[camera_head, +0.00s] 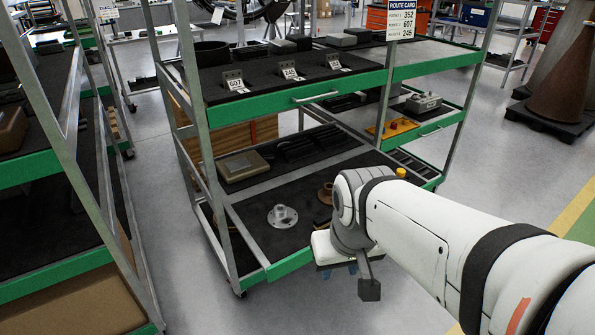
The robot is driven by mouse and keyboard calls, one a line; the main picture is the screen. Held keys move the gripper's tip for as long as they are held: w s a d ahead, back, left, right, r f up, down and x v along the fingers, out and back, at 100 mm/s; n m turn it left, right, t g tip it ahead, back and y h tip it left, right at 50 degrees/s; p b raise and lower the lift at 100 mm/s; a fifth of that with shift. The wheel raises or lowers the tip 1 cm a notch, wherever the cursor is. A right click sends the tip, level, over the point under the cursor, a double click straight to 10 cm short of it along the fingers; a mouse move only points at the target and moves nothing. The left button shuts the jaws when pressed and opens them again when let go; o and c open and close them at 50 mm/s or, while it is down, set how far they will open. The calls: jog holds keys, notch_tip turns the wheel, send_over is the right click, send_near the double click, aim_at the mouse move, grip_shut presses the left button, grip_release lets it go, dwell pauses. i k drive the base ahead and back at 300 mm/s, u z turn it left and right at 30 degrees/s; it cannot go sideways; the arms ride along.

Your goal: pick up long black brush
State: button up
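I cannot clearly pick out a long black brush. Long dark items (308,143) lie at the back of the cart's lower shelf, too dark to tell apart. My arm reaches in from the lower right, and its end, with my gripper (338,262), is at the front edge of the lower shelf. The fingers are mostly hidden by the wrist, and I see nothing held.
The green-edged cart (290,102) carries tags 607, 245 and one less legible. Another rack (55,276) stands left. The floor between is clear.

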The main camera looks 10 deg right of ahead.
aim_at(322, 221)
jog(key=i, duration=0.9)
jog(key=u, duration=0.05)
